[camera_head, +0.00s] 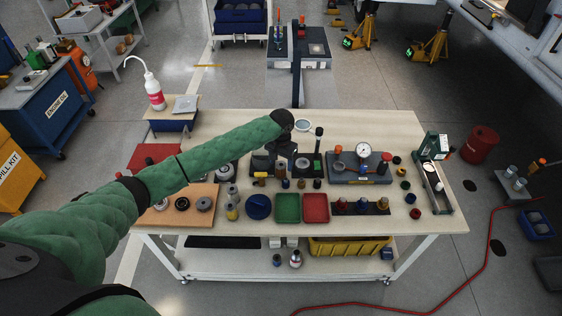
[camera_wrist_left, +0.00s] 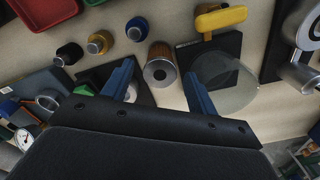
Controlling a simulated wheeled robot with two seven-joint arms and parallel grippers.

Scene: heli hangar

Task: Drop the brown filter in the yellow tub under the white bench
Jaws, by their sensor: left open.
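The brown filter (camera_wrist_left: 159,68) is a ribbed brown cylinder with a pale metal ring end. In the left wrist view it stands on the bench top between the two blue fingertips of my left gripper (camera_wrist_left: 158,84). The fingers are open, with a gap on each side of it. In the head view the filter (camera_head: 281,170) shows small, just below my left gripper (camera_head: 284,146). The white bench (camera_head: 395,128) has a pale wooden top and white legs. The yellow tub (camera_head: 350,246) sits on its lower shelf, right of centre, partly hidden by the top. My right gripper is not in view.
A yellow-handled part (camera_wrist_left: 221,19) and a clear disc (camera_wrist_left: 224,80) lie close to the filter. Green (camera_head: 287,208) and red trays (camera_head: 316,208) stand near the front edge. A gauge block (camera_head: 362,165) is to the right. A red hose (camera_head: 478,262) crosses the floor.

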